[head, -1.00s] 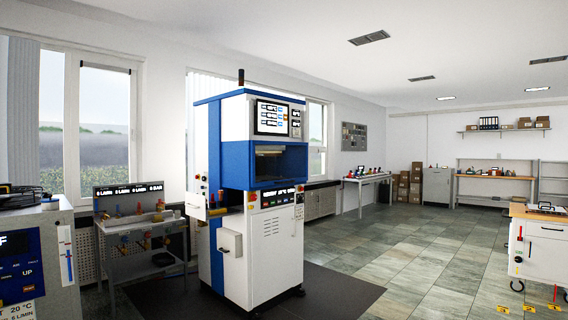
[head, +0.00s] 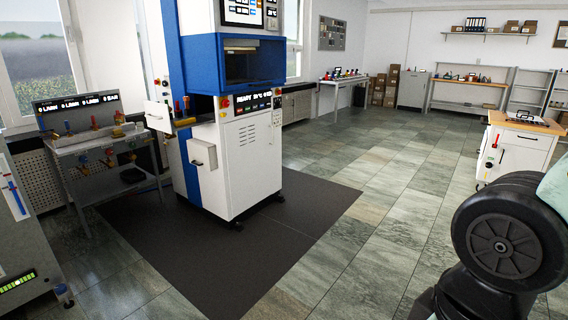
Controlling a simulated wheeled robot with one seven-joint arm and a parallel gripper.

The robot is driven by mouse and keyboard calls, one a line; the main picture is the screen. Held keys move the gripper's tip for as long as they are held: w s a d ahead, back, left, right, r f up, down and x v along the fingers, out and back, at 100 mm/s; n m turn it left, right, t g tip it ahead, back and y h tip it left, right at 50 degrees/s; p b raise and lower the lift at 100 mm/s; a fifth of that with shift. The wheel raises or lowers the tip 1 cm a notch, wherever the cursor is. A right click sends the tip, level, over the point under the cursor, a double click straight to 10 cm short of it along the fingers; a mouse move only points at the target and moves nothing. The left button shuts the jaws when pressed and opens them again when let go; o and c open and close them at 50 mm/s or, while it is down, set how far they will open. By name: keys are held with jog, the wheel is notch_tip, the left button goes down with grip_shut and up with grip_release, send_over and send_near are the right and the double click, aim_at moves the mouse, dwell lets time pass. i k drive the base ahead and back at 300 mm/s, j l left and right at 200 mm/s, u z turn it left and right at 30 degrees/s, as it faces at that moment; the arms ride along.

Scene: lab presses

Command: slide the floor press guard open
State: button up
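The floor press (head: 240,165) is a tall blue and white machine, left of centre in the head view, with its top cut off by the frame. Its work opening (head: 255,66) sits in the blue upper section, above a lit status strip reading READY. The opening looks dark and partly tinted; I cannot tell how far the guard covers it. My gripper is out of view. Only a dark round joint of my own arm shows at lower right, well apart from the press.
A dark floor mat (head: 285,225) lies under and in front of the press. A grey bench with valves (head: 100,145) stands to its left. A white cabinet with a wooden top (head: 520,150) stands at right. The tiled floor between is clear.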

aim_at(221, 34)
jog(key=i+u, duration=0.35)
jog(key=i, duration=2.05)
